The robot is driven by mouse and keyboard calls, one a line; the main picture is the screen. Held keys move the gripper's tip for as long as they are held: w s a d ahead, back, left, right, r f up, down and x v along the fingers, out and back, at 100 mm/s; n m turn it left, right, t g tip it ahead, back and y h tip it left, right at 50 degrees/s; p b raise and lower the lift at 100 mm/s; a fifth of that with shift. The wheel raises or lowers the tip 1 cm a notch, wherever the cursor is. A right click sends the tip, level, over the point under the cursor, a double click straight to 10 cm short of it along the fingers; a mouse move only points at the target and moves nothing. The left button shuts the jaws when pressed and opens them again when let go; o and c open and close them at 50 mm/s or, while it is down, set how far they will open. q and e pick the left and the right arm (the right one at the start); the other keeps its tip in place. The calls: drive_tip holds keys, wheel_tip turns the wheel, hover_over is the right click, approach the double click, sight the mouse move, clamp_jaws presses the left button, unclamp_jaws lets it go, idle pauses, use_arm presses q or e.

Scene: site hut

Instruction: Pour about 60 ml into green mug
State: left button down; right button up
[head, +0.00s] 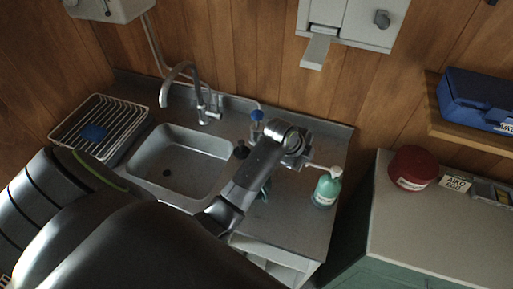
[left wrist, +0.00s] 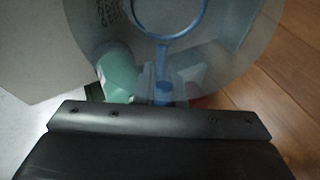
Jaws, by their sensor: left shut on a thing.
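My left gripper (head: 299,158) is above the counter to the right of the sink, partly hidden by its own wrist. In the left wrist view, its dark jaw (left wrist: 160,122) is shut at a clear, round-edged vessel (left wrist: 225,65) with a blue ring and stem showing in it. The vessel's contents and level cannot be made out. A green thing (left wrist: 118,75) shows behind it, perhaps the green mug. In the head view, a small teal patch (head: 266,190) shows beside my forearm; I cannot tell whether it is the mug. My right gripper is not in view.
A teal pump bottle (head: 327,188) stands close to the right of my left gripper. A blue-topped bottle (head: 257,122) stands behind the sink (head: 150,157), near the tap (head: 187,72). A dish rack (head: 75,122) is at left. A cabinet (head: 400,225) with a red tub (head: 413,167) stands at right.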

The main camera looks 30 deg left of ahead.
use_arm(q)
drive_tip(key=r, duration=0.2)
drive_tip(key=r+g, duration=0.1)
drive_tip(key=shift+w+d+r+y, duration=0.15)
drive_tip(key=shift+w+y, duration=0.15)
drive_tip(key=shift+w, duration=0.05)
drive_tip(key=f+g, duration=0.1)
drive_tip(key=w+f+g+y, duration=0.1)
drive_tip(key=f+g, duration=0.1)
drive_tip(key=w+f+g+y, duration=0.1)
drive_tip(key=shift+w+d+f+g, duration=0.2)
drive_tip(key=shift+d+f+g, duration=0.1)
drive_tip(key=shift+d+f, duration=0.1)
idle(0.5)
